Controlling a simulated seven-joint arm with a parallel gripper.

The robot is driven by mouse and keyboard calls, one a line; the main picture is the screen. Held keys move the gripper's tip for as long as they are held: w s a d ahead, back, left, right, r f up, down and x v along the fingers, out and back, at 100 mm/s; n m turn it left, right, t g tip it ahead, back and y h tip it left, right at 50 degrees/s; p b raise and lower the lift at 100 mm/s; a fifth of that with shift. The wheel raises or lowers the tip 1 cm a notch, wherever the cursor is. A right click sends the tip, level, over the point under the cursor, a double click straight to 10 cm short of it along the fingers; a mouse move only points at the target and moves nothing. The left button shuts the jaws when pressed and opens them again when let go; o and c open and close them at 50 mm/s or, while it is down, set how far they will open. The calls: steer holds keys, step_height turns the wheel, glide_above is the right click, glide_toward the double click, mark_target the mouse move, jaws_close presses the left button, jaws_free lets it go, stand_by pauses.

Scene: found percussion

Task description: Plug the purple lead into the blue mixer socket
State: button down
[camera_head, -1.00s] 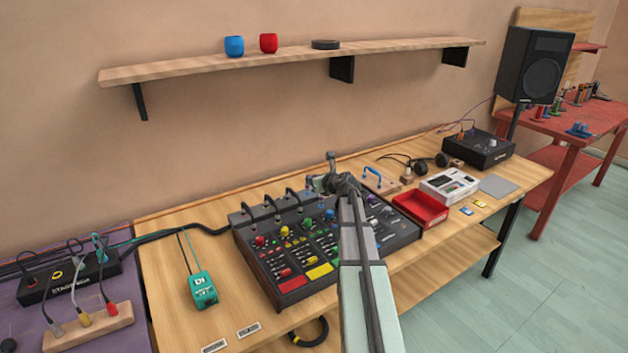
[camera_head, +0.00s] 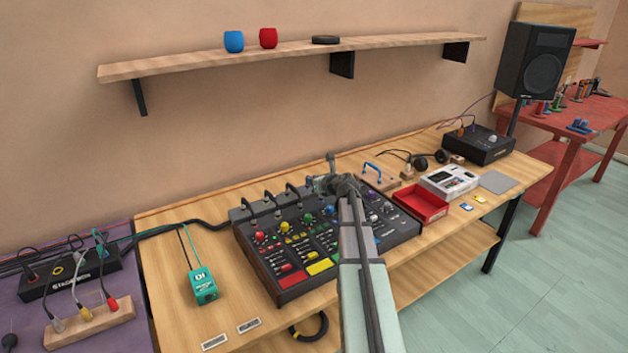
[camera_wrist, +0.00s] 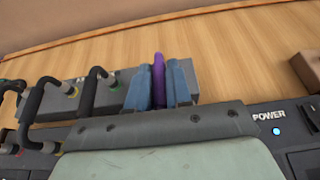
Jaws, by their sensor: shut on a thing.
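The mixer (camera_head: 290,265) lies on the wooden bench, with a raised grey socket strip along its back edge. My gripper (camera_wrist: 160,85) has two blue-grey fingers shut on the purple lead (camera_wrist: 158,75), which stands upright between them. It is at the grey strip (camera_wrist: 190,80) at the back of the mixer. In the head view my gripper (camera_head: 325,183) is at the strip's right end, largely hidden by my wrist. The blue socket is hidden, so I cannot tell whether the lead's tip is in it.
Several black plugs (camera_wrist: 88,92) stand in the strip left of my gripper. A wooden block (camera_wrist: 308,68) is to the right. A teal box (camera_head: 202,287) is left.

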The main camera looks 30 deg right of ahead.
steer(key=shift+f, duration=0.15)
steer(key=c, duration=1)
jaws_free()
steer(key=shift+o, duration=0.2)
steer(key=v, duration=1.4)
steer(key=shift+w, duration=0.15)
